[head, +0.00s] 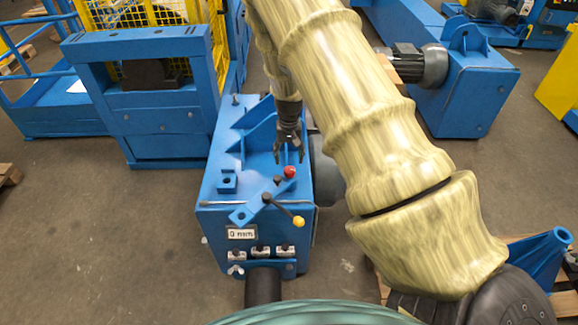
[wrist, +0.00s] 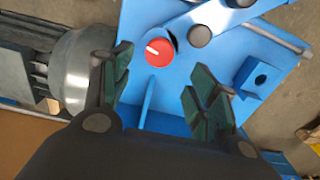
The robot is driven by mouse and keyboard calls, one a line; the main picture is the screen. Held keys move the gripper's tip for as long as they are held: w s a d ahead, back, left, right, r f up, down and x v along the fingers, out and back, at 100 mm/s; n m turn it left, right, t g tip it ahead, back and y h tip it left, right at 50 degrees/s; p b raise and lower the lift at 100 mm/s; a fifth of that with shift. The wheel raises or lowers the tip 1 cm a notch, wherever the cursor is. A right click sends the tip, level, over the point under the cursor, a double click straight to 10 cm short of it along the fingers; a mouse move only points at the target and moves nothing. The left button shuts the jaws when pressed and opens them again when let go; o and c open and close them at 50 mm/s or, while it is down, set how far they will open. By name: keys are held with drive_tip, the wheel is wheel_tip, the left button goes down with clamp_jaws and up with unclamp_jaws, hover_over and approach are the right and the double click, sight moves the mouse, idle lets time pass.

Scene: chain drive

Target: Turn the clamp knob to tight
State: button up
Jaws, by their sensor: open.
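The clamp knob appears to be the red round knob (head: 290,172) on top of the blue machine (head: 222,187), near its right edge. In the wrist view the red knob (wrist: 159,52) carries a white pointer line, pointing to the upper left. My gripper (head: 289,156) is above the machine, just behind the red knob in the head view. In the wrist view my gripper (wrist: 158,88) is open, with its two fingers apart. The red knob shows beyond and between them, and nothing is held. No tight or loose marking is readable.
A lever with a yellow ball (head: 298,221) and a black hub (head: 267,198) stands close to the knob. A "0 mm" label (head: 242,233) and several wing-nut clamps are on the front face. A grey motor (wrist: 75,70) sits beside the machine. Open floor (head: 110,240) lies left.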

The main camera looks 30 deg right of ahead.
sight(289, 168)
drive_tip(key=shift+s+d+f+p, duration=0.1)
drive_tip(key=shift+f+p, duration=0.65)
drive_tip(key=shift+f, duration=2.65)
drive_tip(key=shift+c, duration=0.2)
drive_tip(key=c, duration=1)
